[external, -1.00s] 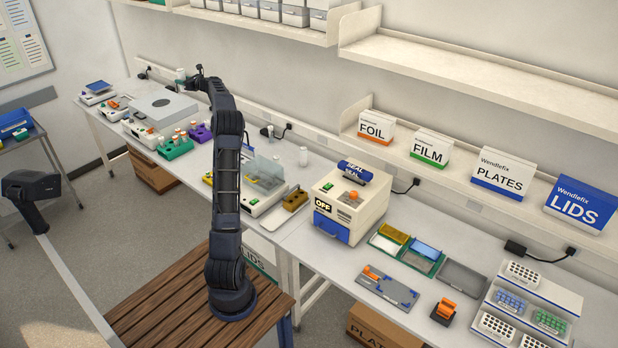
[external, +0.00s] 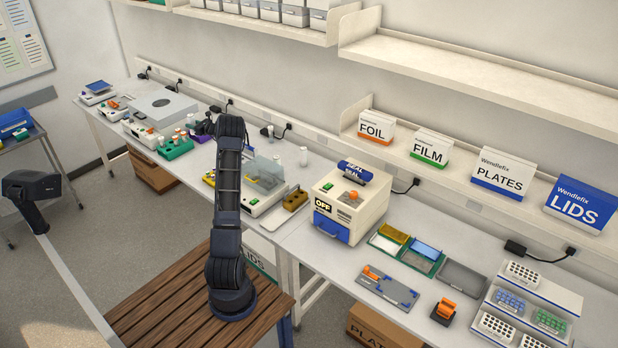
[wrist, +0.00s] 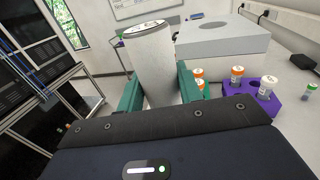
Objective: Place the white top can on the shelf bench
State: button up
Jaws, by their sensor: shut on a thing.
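A white can (wrist: 153,65) fills the upper middle of the wrist view, a little tilted, with a grey-rimmed top. My gripper (wrist: 160,88) is shut on it, one green finger on each side. In the external view my gripper (external: 206,127) is small and partly hidden by my arm, over the back-left part of the bench near the purple rack; the can is hard to make out there. The long white bench (external: 345,265) runs along the wall. The low shelf (external: 462,163) behind it carries FOIL, FILM, PLATES and LIDS boxes.
The purple rack (wrist: 250,98) holds orange- and white-capped vials. A grey box-shaped device (wrist: 222,42) is behind it. The upper right shelf (external: 490,78) is empty.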

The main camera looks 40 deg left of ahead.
notch_tip(320, 180, down, 20)
jog(key=shift+f, duration=0.1)
dwell(0.5)
jog(key=o, duration=1.1)
jog(key=shift+f, duration=0.1)
jog(key=shift+c, duration=0.2)
jog(key=shift+w+d, duration=0.1)
jog(key=shift+d, duration=0.1)
jog(key=v, duration=0.4)
jog(key=shift+w+d+r, duration=0.15)
jog(key=shift+d+r, duration=0.25)
notch_tip(320, 180, up, 6)
jog(key=shift+r, duration=0.2)
jog(key=shift+a, duration=0.1)
